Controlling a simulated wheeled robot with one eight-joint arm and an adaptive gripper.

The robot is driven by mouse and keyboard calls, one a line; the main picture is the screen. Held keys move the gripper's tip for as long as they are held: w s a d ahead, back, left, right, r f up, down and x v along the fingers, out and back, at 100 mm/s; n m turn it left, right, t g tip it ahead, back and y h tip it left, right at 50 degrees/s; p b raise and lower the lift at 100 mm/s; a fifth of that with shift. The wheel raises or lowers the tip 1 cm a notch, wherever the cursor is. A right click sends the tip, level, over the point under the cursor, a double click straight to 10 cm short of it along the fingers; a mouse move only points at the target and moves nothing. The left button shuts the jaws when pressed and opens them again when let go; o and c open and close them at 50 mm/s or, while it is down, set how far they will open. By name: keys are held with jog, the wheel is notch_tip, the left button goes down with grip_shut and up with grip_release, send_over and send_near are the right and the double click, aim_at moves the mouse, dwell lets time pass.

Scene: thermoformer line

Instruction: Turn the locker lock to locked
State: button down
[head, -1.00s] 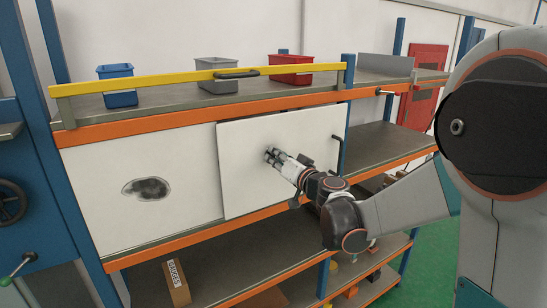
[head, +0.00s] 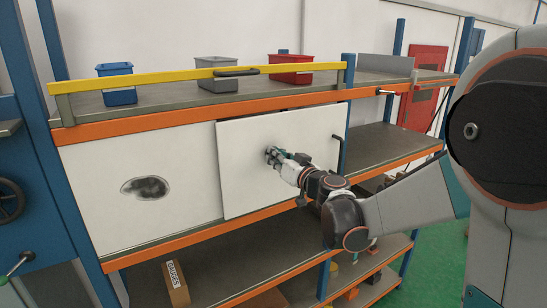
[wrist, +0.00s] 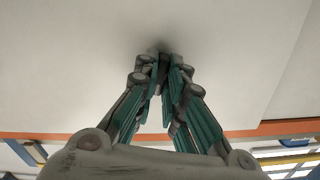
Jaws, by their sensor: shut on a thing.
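The white locker door (head: 245,190) stands below the orange edge of the upper shelf. It looks shut and fills the top of the wrist view (wrist: 75,60). My gripper (head: 272,154) reaches the middle of this door from the right. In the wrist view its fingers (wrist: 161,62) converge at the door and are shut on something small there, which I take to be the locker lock. The fingers hide the lock, so its turn position cannot be seen.
A dark handle (head: 339,152) is at the door's right edge. A white panel (head: 95,180) with a dark oval patch lies to the left. Blue (head: 118,96), grey (head: 217,86) and red (head: 290,69) bins stand above, behind a yellow rail (head: 170,78).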

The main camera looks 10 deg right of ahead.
jog(key=shift+n, duration=1.1)
jog(key=c, duration=1.6)
grip_release()
jog(key=shift+b, duration=0.3)
